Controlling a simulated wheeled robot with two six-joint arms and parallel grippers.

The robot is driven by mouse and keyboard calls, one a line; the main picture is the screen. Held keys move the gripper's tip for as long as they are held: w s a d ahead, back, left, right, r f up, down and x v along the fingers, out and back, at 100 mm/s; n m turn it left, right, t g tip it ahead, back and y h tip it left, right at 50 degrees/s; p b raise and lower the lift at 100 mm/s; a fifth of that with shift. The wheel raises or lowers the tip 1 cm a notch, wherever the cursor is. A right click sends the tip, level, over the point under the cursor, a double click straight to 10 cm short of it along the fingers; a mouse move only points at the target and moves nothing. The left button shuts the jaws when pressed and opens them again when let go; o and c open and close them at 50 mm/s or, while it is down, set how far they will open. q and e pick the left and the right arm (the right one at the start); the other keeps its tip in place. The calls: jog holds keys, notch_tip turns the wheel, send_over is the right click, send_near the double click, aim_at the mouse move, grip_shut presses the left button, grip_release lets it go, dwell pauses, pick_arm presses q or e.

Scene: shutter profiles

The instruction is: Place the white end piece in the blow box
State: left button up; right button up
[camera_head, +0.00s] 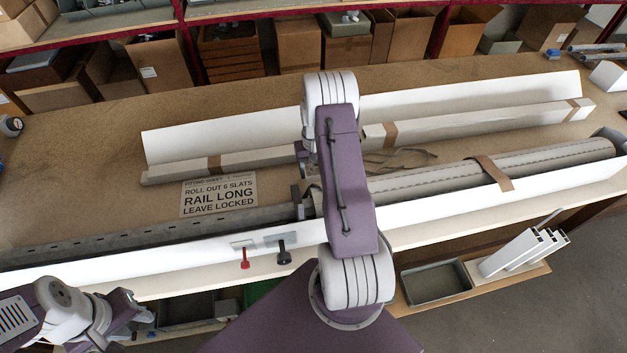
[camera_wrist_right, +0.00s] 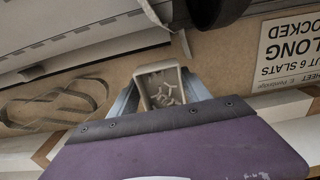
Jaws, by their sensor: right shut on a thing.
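My right gripper (camera_wrist_right: 160,98) is shut on a small pale, hollow piece with ribs inside, which looks like the white end piece (camera_wrist_right: 161,85). The piece sits between the two fingers in the right wrist view. In the head view my right arm stands over the bench and hides the held piece. My left gripper (camera_head: 128,310) is at the lower left, in front of the bench; its jaw opening is not clear. I cannot tell which container is the blow box; an empty grey tray (camera_head: 435,283) sits on the lower shelf at the right.
A printed sheet (camera_head: 218,195) lies at left centre. Red-handled (camera_head: 245,258) and black-handled (camera_head: 284,253) tools hang at the front edge.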

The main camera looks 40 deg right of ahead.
jog(key=shift+r, duration=1.9)
